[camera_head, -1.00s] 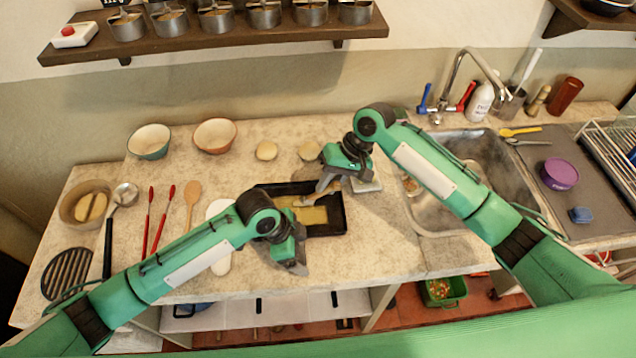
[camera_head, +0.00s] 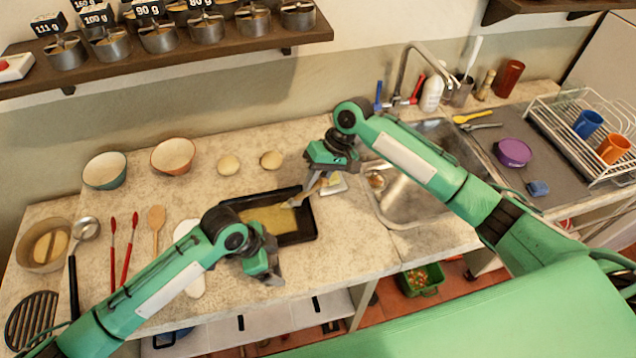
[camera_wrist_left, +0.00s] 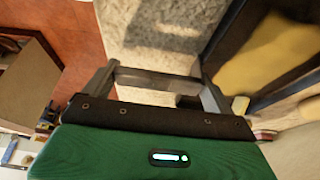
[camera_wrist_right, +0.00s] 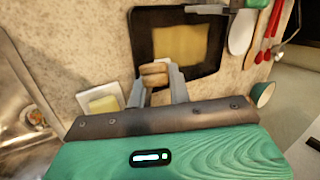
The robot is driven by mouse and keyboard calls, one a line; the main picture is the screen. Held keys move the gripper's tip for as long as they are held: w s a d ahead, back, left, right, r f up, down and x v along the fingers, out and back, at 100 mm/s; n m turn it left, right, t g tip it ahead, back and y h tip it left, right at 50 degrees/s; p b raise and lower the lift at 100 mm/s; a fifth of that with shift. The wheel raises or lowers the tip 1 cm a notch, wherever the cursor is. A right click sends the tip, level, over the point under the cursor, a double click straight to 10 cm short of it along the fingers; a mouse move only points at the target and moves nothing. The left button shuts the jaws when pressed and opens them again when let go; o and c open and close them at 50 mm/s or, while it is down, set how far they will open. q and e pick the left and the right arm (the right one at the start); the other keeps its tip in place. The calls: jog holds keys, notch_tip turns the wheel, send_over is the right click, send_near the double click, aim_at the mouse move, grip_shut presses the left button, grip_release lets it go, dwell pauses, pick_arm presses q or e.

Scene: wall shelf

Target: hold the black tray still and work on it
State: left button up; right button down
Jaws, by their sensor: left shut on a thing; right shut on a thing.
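The black tray (camera_head: 308,226) lies on the counter with a flat yellow slab (camera_head: 268,217) in it. It also shows in the right wrist view (camera_wrist_right: 213,62). In the left wrist view, the tray (camera_wrist_left: 228,38) is at the right. My right gripper (camera_head: 322,178) is above the tray's right end, shut on a brown-handled tool (camera_head: 308,192). The tool's pale tip reaches over the slab; whether it touches is unclear. The handle (camera_wrist_right: 155,75) shows between the right fingers.
Two bowls (camera_head: 105,170) (camera_head: 173,155) and two dough balls (camera_head: 229,165) (camera_head: 271,160) stand behind the tray. Red-handled tongs (camera_head: 131,250) and a wooden spoon (camera_head: 156,222) lie left. The sink (camera_head: 410,195) is right; the shelf (camera_head: 190,60) hangs above.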

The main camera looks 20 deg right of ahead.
jog(key=shift+a, duration=7.25)
notch_tip(320, 180, up, 8)
jog(key=shift+d, duration=0.15)
jog(key=shift+w, duration=0.1)
jog(key=s+r, duration=0.4)
jog(key=f, duration=0.5)
jog(key=shift+s, duration=0.25)
jog(key=shift+r, duration=0.15)
